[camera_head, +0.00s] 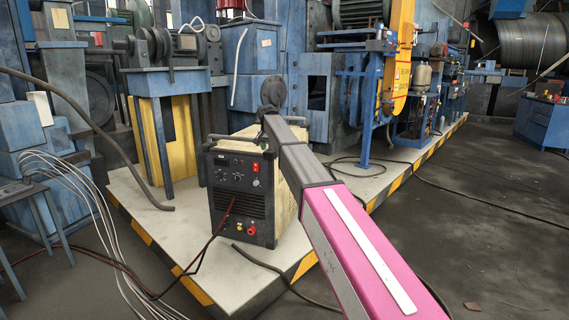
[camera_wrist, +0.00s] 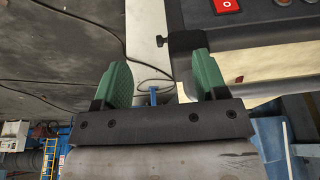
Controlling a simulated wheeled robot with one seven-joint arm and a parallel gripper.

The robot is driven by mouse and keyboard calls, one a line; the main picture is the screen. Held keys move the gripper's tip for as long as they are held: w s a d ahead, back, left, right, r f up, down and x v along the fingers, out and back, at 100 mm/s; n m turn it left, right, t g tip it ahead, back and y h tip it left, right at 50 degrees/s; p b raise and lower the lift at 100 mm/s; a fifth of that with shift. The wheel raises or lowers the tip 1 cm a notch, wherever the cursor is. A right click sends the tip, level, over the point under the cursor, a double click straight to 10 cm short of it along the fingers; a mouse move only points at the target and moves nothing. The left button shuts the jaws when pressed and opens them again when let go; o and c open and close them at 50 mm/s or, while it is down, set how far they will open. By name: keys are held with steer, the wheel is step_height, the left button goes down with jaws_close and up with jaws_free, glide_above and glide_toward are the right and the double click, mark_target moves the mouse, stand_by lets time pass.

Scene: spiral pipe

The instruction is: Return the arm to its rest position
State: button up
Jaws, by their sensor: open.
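My arm reaches from the lower right of the head view up to the middle, over the right side of a black and cream welding machine (camera_head: 238,205). My gripper cannot be made out in the head view. In the wrist view my gripper (camera_wrist: 162,76) shows two green fingers set wide apart. The gap between them holds nothing. The machine's dark panel with a red switch (camera_wrist: 228,5) is at the top right of the wrist view, beyond the right finger. Whether the finger touches the machine cannot be told.
The machine stands on a pale platform (camera_head: 150,215) with a yellow and black edge. Blue machinery (camera_head: 255,60) and a yellow post (camera_head: 398,60) stand behind. Cables lie at the left and across the floor. Open dark floor (camera_head: 470,220) is at the right.

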steer(key=s+d+f+n+g, duration=0.1)
steer(key=s+d+f, duration=0.6)
steer(key=s+f, duration=0.3)
steer(key=s+d+f+n, duration=0.1)
steer(key=s+d+f, duration=0.6)
steer(key=s+f, duration=0.3)
steer(key=s+d+f, duration=0.4)
steer(key=s+f, duration=0.1)
steer(key=s, duration=0.4)
steer(key=s+d+f+n+g, duration=0.1)
steer(key=s+d+f, duration=0.2)
steer(key=s, duration=0.6)
steer(key=s+d+f+g, duration=0.1)
steer(key=s+d+f, duration=0.3)
steer(key=s+f, duration=0.3)
steer(key=s, duration=0.2)
steer(key=shift+s+d+f+n+y, duration=0.25)
steer(key=shift+s+d+n+y, duration=0.05)
steer(key=shift+n+y, duration=0.1)
